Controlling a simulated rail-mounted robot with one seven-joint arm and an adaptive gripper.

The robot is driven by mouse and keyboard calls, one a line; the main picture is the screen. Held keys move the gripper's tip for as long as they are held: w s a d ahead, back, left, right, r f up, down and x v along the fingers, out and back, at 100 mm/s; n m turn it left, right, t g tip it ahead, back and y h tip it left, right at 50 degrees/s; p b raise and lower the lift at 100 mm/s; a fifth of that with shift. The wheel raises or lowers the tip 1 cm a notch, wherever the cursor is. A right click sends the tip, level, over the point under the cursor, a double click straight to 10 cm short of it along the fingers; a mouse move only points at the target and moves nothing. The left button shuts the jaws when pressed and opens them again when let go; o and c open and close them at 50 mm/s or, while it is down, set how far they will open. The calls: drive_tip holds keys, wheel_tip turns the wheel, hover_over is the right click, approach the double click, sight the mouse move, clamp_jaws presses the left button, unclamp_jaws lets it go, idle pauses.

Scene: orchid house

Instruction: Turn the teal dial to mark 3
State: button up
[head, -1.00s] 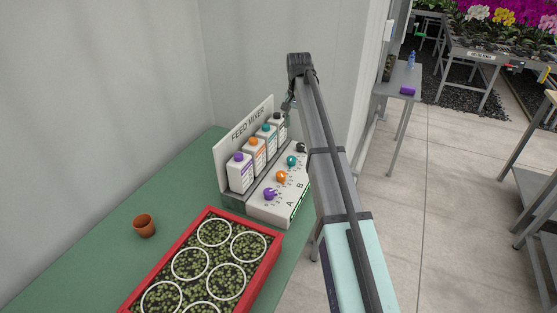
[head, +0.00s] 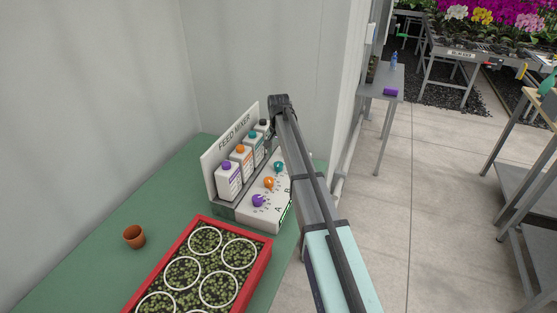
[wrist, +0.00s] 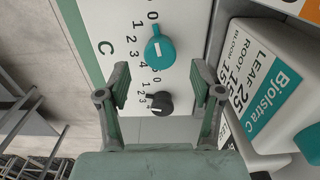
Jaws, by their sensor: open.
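The teal dial (wrist: 160,51) sits on the white panel of the feed mixer (head: 261,213), beside the letter C and a printed scale of numbers. A white pointer line on the dial points up and left in the wrist view, toward the 0 end of the scale. The teal dial also shows in the head view (head: 278,167), close left of my arm. My gripper (wrist: 159,85) is open and empty above the panel. Its fingers stand on either side, with the black dial (wrist: 158,104) between them in the picture and the teal dial just beyond the fingertips.
Purple (head: 258,201) and orange (head: 269,183) dials sit nearer on the panel. Labelled bottles (head: 228,180) stand in a row behind the dials. A red tray (head: 265,262) of potted greenery and a small terracotta pot (head: 134,237) are on the green bench (head: 85,270).

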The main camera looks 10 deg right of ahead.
sight(278, 164)
drive_tip(key=shift+f+p, duration=0.3)
drive_tip(key=shift+f, duration=1.45)
drive_tip(key=c, duration=1.1)
